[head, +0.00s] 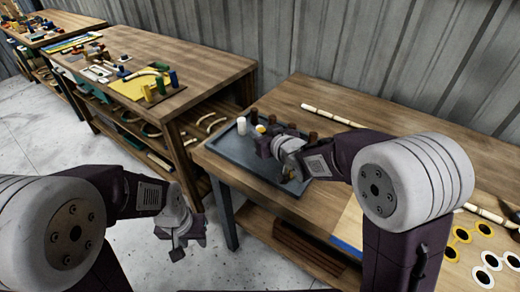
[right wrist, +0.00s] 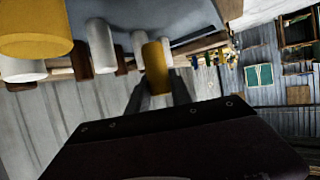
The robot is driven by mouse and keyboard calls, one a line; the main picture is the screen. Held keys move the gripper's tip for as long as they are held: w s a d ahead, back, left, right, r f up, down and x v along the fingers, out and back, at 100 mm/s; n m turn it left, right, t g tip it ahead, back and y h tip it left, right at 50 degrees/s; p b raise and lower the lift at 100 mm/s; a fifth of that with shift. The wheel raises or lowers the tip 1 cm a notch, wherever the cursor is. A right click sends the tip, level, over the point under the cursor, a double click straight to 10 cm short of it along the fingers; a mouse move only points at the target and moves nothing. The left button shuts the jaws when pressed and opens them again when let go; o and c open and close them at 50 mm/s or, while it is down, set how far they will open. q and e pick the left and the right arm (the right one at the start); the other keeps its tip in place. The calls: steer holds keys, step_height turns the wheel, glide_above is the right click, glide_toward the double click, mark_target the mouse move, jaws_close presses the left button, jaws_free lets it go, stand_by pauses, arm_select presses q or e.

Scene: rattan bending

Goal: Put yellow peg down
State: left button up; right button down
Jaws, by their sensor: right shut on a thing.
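My right gripper (head: 264,142) is over the dark grey tray (head: 235,158) on the right-hand workbench. In the right wrist view it is shut on a yellow peg (right wrist: 155,68), which stands between the two fingers. The top of a yellow peg (head: 261,129) also shows at the gripper in the head view. White pegs (right wrist: 100,46) and brown pegs (right wrist: 78,62) stand close by, and a larger-looking yellow piece (right wrist: 35,38) is near the camera. Whether the held peg touches the tray cannot be told. My left gripper (head: 190,246) is open and empty, left of the bench above the floor.
A white peg (head: 241,126) stands at the tray's left side. A jointed rattan pole (head: 330,115) lies behind the tray. Yellow and white rings (head: 462,235) lie at the right. Another workbench (head: 205,70) with coloured pieces stands behind left.

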steer(key=shift+a+f, duration=0.2)
steer(key=shift+a, duration=0.2)
steer(key=shift+f+b, duration=0.55)
steer(key=shift+f, duration=1.45)
steer(key=shift+s+f+b, duration=0.1)
steer(key=shift+f+b, duration=0.15)
steer(key=shift+b, duration=0.05)
steer(key=c, duration=1.2)
jaws_free()
steer(key=shift+r, duration=0.1)
steer(key=shift+o, duration=0.2)
